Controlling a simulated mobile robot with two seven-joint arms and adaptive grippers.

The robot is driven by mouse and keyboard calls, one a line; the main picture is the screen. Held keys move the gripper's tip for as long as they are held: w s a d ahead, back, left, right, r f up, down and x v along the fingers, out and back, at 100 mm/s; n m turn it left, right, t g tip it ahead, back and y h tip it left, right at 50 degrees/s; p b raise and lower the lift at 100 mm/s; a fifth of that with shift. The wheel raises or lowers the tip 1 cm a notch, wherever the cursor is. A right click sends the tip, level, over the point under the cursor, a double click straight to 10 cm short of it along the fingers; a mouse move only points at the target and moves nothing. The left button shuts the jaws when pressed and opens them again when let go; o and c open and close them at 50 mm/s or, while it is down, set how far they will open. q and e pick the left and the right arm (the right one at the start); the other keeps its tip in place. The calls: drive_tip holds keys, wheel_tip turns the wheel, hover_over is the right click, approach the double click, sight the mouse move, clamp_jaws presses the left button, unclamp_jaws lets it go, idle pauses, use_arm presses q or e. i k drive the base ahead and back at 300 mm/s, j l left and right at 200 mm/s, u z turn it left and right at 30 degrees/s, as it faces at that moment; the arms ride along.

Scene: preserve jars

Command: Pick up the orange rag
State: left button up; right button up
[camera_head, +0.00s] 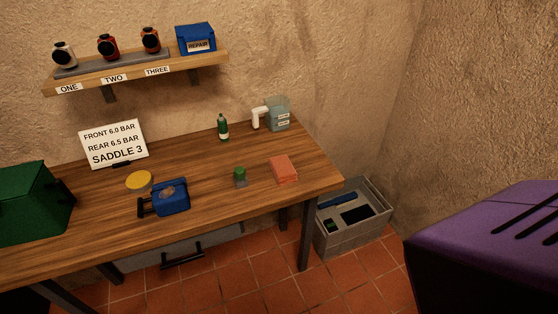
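The orange rag (284,169) appears as a folded, salmon-orange block lying flat near the right end of the wooden workbench (235,165). Nothing covers it and nothing touches its sides. Neither of my grippers is in view.
A grey crate (352,232) is on the floor; a purple object (490,225) fills the right.

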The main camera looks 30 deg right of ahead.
sight(284, 173)
drive_tip(key=i+l+u, duration=0.15)
drive_tip(key=l+u, duration=0.3)
drive_tip(key=l, duration=0.6)
drive_tip(key=l+u, duration=0.4)
drive_tip(key=l, duration=0.6)
